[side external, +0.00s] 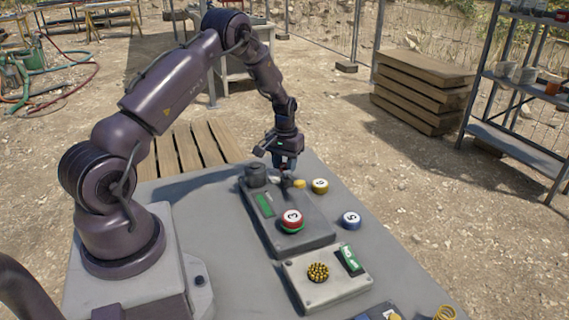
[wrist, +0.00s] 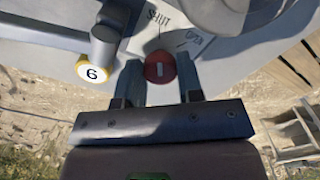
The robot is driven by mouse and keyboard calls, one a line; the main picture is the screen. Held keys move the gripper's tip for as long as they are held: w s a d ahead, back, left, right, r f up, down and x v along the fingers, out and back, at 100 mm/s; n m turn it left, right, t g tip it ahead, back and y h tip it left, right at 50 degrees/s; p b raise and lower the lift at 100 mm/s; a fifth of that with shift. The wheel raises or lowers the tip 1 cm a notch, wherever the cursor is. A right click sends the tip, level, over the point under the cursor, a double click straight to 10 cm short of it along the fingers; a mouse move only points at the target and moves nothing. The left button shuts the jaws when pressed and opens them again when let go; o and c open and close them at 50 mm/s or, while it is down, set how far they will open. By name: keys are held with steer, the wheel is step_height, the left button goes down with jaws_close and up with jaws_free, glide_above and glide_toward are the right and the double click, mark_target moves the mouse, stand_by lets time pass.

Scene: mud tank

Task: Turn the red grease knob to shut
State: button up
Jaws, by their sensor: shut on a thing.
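The red grease knob (wrist: 160,66) shows in the wrist view between my gripper's two fingers. My gripper (wrist: 160,78) is shut on it from both sides. A short white bar on the knob runs roughly up and down in that picture. The printed word SHUT (wrist: 159,18) lies almost straight above the knob, and OPEN (wrist: 195,38) lies up and to the right. In the side external view my gripper (side external: 284,172) points down at the far end of the grey panel box (side external: 310,240), and the knob is mostly hidden there.
A white-faced cap marked 6 (wrist: 92,70) is left of my fingers, beside a grey lever (wrist: 105,42). On the bench are a red cap marked 3 (side external: 291,217), a blue cap marked 5 (side external: 351,220) and a black-and-yellow knob (side external: 318,271). Bare bench top (side external: 230,270) lies left of the box.

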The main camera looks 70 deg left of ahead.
mark_target(283, 166)
stand_by(0.4)
steer(key=o, duration=0.6)
steer(key=shift+o, duration=0.2)
steer(key=shift+r, duration=0.1)
step_height(283, 166, up, 13)
steer(key=s+d+r+m+t, duration=0.2)
steer(key=s+d+r, duration=0.3)
steer(key=d, duration=0.4)
steer(key=s+d+r+m+t, duration=0.1)
steer(key=s+d+r+m, duration=0.2)
steer(key=s+d+r, duration=0.3)
steer(key=s+d+r+m+t, duration=0.2)
steer(key=s+d+r, duration=0.4)
steer(key=d, duration=0.6)
steer(key=shift+s+d+m+t, duration=0.3)
steer(key=shift+s+d+m, duration=0.1)
steer(key=shift+s, duration=0.75)
